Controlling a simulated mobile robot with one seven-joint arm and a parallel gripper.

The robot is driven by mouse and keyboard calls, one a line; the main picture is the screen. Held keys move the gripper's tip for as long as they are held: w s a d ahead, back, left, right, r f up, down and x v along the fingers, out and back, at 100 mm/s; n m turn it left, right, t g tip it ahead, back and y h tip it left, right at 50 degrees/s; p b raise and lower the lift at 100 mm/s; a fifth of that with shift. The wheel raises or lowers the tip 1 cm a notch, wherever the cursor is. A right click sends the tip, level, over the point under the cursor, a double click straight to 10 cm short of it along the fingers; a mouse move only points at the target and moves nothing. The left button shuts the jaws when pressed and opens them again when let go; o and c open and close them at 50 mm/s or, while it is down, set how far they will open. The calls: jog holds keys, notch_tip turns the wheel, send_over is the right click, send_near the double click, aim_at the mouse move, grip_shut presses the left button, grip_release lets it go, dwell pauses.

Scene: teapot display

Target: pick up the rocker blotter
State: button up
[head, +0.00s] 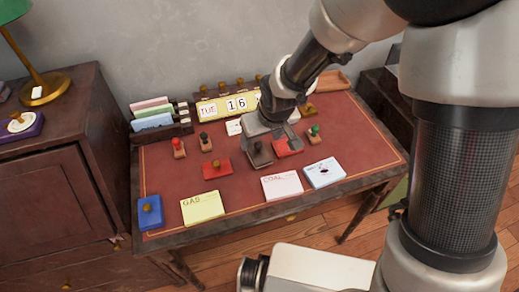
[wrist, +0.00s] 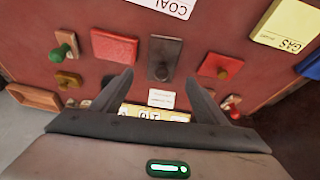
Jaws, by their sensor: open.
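The likely rocker blotter is a dark grey-brown block with a knob on top (head: 261,159), lying on the red desk top near its middle. It also shows in the wrist view (wrist: 164,68), top centre, just beyond the gap between the fingertips. My gripper (head: 272,143) is open and empty, low over the desk, close to the dark block. In the wrist view its two fingers (wrist: 161,77) are spread wide.
A flat red pad (wrist: 115,47) lies beside the dark block. Stamps (head: 179,153) stand left and a green-knobbed stamp (head: 314,137) right. A calendar (head: 236,104) and letter rack (head: 160,121) are at the back. Note pads (head: 202,208) line the front. Bare desk lies between them.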

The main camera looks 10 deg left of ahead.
aim_at(258, 143)
jog(key=b+x, duration=0.1)
jog(key=x, duration=0.4)
jog(key=shift+a+f, duration=0.1)
jog(key=shift+c, duration=0.2)
jog(key=c, duration=1.3)
notch_tip(258, 143, up, 10)
jog(key=shift+r+p, duration=0.1)
jog(key=shift+p, duration=0.9)
